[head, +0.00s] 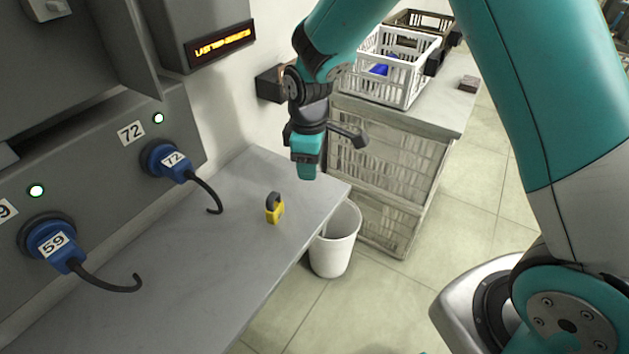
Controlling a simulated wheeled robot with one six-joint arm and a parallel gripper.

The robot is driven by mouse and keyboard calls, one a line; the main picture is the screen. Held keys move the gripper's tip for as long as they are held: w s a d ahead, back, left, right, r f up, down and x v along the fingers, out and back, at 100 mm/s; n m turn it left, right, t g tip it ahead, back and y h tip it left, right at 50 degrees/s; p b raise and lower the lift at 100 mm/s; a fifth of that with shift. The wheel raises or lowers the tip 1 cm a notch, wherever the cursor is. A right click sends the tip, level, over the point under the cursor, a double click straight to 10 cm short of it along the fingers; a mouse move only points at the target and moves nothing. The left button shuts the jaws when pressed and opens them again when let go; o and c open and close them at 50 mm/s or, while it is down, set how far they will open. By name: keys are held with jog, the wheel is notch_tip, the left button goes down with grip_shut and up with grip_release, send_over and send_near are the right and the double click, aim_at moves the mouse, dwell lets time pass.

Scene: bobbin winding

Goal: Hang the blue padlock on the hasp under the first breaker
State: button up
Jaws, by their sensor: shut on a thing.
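My gripper (306,168) points down above the far end of the grey shelf (190,255), at the right of the grey cabinet. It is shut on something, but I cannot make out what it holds. A yellow padlock (275,212) with a dark shackle stands upright on the shelf, below and left of my gripper and apart from it. I cannot make out a blue padlock, a breaker or a hasp. A small blue thing (380,69) lies in the white basket (399,90), too unclear to name.
Blue plugs marked 72 (172,160) and 59 (52,243) stick out of the cabinet, with black cables curling over the shelf. A white bin (334,243) stands below the shelf's right edge. A crate stack (388,170) stands behind. The shelf's front part is clear.

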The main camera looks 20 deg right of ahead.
aim_at(310, 192)
jog(key=shift+f, duration=2.65)
jog(key=shift+f, duration=0.2)
jog(key=o, duration=1)
jog(key=shift+f, duration=0.1)
notch_tip(310, 192, up, 17)
jog(key=shift+s+p, duration=0.1)
jog(key=shift+p, duration=0.35)
jog(key=s+a+r+m+y, duration=0.2)
jog(key=s+r, duration=0.2)
jog(key=s, duration=0.8)
jog(key=s+a+r+m+y, duration=0.15)
jog(key=s+r, duration=0.35)
jog(key=s, duration=0.7)
jog(key=shift+m+y, duration=0.35)
jog(key=shift+m, duration=0.2)
jog(key=r+p, duration=0.9)
jog(key=p, duration=0.1)
jog(key=shift+s, duration=0.25)
